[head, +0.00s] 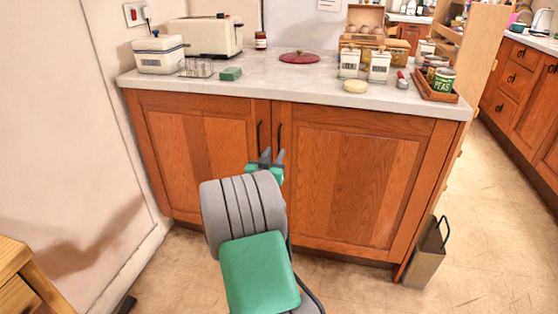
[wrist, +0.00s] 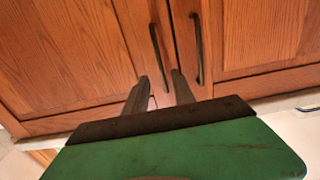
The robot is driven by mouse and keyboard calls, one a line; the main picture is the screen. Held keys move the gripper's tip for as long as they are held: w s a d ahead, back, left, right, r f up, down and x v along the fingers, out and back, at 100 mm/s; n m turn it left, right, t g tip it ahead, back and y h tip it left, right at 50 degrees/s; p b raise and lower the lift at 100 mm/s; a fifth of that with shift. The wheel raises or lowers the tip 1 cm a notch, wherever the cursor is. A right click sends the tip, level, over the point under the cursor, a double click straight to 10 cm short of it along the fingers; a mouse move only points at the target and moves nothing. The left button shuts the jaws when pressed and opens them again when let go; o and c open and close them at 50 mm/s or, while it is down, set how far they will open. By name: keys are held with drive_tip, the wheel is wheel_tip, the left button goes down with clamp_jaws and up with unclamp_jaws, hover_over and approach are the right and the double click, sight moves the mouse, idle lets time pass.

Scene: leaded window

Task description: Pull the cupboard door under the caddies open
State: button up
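White caddies (head: 348,63) (head: 379,66) with dark labels stand on the counter above the right-hand cupboard door (head: 345,178). That door is shut, and its dark upright bar handle (head: 279,137) is near its left edge; the handle also shows in the wrist view (wrist: 197,48). The left-hand door (head: 200,150) is shut too, with a matching handle (head: 259,136), seen in the wrist view (wrist: 155,50). My gripper (head: 271,155) is open and empty, in front of the handles' lower part. In the wrist view its fingertips (wrist: 161,78) appear either side of the left handle's lower end; depth is unclear.
The counter (head: 285,82) also holds a toaster (head: 206,37), a white box (head: 158,54), a green block (head: 231,74) and a tray with tins (head: 435,88). A bag (head: 426,255) stands on the floor by the cupboard's right corner. The floor before the right door looks clear.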

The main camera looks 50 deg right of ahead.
sight(279, 143)
drive_tip(key=x, duration=0.7)
drive_tip(key=shift+w+d+r+b, duration=0.2)
drive_tip(key=shift+b, duration=0.2)
drive_tip(key=shift+c, duration=0.3)
clamp_jaws()
idle(0.5)
